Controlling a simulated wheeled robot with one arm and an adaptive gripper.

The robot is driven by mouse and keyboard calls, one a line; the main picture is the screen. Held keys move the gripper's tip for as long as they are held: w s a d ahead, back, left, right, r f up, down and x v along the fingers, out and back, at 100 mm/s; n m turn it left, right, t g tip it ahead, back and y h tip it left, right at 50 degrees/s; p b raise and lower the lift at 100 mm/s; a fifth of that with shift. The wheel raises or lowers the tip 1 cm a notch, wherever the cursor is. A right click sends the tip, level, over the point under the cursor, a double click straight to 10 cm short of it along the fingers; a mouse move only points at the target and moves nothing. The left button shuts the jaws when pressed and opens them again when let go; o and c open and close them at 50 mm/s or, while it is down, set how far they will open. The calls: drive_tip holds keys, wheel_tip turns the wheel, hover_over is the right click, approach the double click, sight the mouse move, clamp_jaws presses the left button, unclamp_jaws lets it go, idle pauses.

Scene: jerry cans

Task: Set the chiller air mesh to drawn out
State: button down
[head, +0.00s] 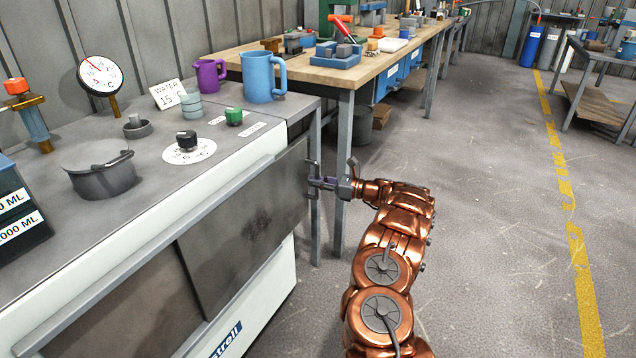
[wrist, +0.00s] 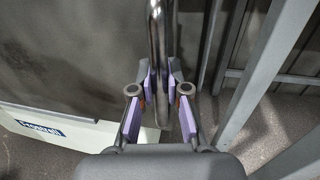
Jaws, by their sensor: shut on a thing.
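The chiller (head: 285,275) is a white-fronted cabinet with a grey top, on the left in the head view. Its air mesh looks to be the dark grey panel (head: 245,225) between two rails across the front; the panel covers the right part of the front and reaches the cabinet's right end. The panel also fills the left of the wrist view (wrist: 75,60). My gripper (head: 322,183) is at the panel's right edge. In the wrist view its purple-padded fingers (wrist: 158,88) are shut around an upright metal bar handle (wrist: 156,45).
A dark brownish area (head: 130,315) shows left of the panel. A pot (head: 100,170), a knob (head: 187,140) and mugs (head: 262,77) stand on top. A wooden workbench (head: 345,75) with grey legs is close behind my gripper.

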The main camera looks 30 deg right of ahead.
drive_tip(key=c, duration=1.1)
unclamp_jaws()
drive_tip(key=shift+c, duration=0.2)
drive_tip(key=shift+s, duration=0.1)
drive_tip(key=v, duration=1.2)
